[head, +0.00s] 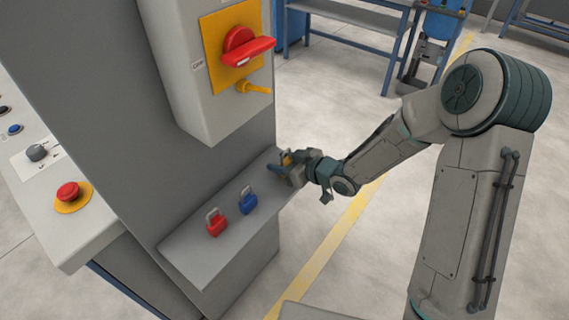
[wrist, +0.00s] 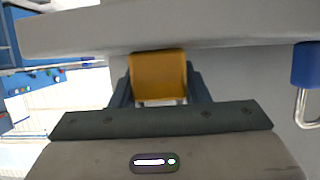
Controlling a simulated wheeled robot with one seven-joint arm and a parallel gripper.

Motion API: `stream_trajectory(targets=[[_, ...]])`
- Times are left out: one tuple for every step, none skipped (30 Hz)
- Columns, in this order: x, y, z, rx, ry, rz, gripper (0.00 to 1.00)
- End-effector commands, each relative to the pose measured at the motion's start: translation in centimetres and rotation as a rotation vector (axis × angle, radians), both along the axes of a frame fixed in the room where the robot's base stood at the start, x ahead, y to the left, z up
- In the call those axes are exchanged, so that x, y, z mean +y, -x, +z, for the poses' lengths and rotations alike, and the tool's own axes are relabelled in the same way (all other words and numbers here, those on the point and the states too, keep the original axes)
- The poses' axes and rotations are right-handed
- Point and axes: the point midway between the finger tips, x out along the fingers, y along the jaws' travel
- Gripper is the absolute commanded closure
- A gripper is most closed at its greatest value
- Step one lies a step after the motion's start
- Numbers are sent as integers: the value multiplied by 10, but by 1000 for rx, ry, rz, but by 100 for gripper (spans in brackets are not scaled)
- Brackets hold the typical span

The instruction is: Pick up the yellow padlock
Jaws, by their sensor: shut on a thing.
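The yellow padlock (wrist: 158,75) sits between the two fingers of my gripper (wrist: 160,88) in the wrist view, with its body against or very near the grey shelf edge. In the head view my gripper (head: 286,169) is at the far right end of the grey shelf (head: 190,248), shut on the yellow padlock (head: 287,159), which is mostly hidden by the fingers. I cannot tell whether the padlock still touches the shelf.
A blue padlock (head: 248,201) and a red padlock (head: 215,223) stand on the shelf to the left of my gripper. A grey switch box (head: 205,110) with a red rotary handle (head: 245,47) hangs above the shelf.

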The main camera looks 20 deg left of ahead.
Motion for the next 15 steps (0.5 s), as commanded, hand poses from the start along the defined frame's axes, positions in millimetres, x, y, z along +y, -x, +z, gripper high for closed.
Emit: stream_trajectory(targets=[[0,0,1,-1,-1,0,83],[0,0,2,-1,-1,0,83],[0,0,4,-1,-1,0,83],[0,0,5,-1,-1,0,83],[0,0,7,-2,0,0,83],[0,0,11,-2,-1,-1,83],[0,-1,14,-3,-1,0,83],[0,-1,18,-4,-1,-1,83],[0,0,23,-5,0,1,83],[0,0,29,-5,0,1,83],[0,-1,35,-6,-1,0,83],[-1,-1,44,-6,-1,-1,83],[-5,0,48,-6,0,-3,83],[-13,1,51,-4,2,-6,83],[-22,4,56,-4,3,-6,83]])
